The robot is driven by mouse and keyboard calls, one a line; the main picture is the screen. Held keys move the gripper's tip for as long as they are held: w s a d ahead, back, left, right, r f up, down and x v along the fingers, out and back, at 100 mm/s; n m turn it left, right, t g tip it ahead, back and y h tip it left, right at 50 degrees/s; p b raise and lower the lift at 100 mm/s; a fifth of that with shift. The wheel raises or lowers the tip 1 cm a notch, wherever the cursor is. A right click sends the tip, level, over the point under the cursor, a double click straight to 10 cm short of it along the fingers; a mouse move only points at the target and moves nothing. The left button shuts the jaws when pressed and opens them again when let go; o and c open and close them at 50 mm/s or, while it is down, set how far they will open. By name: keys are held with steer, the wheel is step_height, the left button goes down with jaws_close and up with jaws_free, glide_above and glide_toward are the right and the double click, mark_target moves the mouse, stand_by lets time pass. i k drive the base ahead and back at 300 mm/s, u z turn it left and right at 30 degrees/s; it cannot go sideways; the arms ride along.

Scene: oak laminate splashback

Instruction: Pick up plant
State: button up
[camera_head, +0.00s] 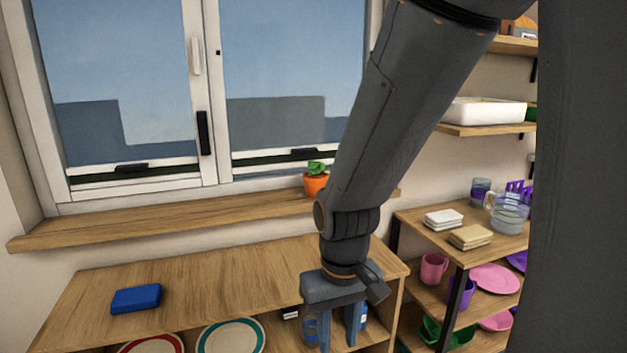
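The plant (316,181) is a small green plant in an orange pot. It stands at the right part of the wooden window sill, partly hidden behind my arm. My gripper (338,338) points down in front of the wooden cabinet's right part, well below the plant and nearer to me. Its two fingers are apart, with a gap between them. I see nothing held between them, though a blue item on the shelf shows behind.
A blue block (136,298) lies on the cabinet top (220,285). Plates stand on the shelf below. At the right, a shelf unit (413,222) holds a glass pitcher (509,212), stacked coasters, cups and plates. The window sill (180,219) left of the plant is clear.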

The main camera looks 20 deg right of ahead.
mark_target(315, 180)
steer(key=z, duration=0.4)
steer(key=k, duration=0.45)
steer(key=z, duration=0.9)
steer(key=i, duration=0.35)
steer(key=u, duration=0.75)
steer(key=i, duration=1.05)
steer(key=u, duration=0.55)
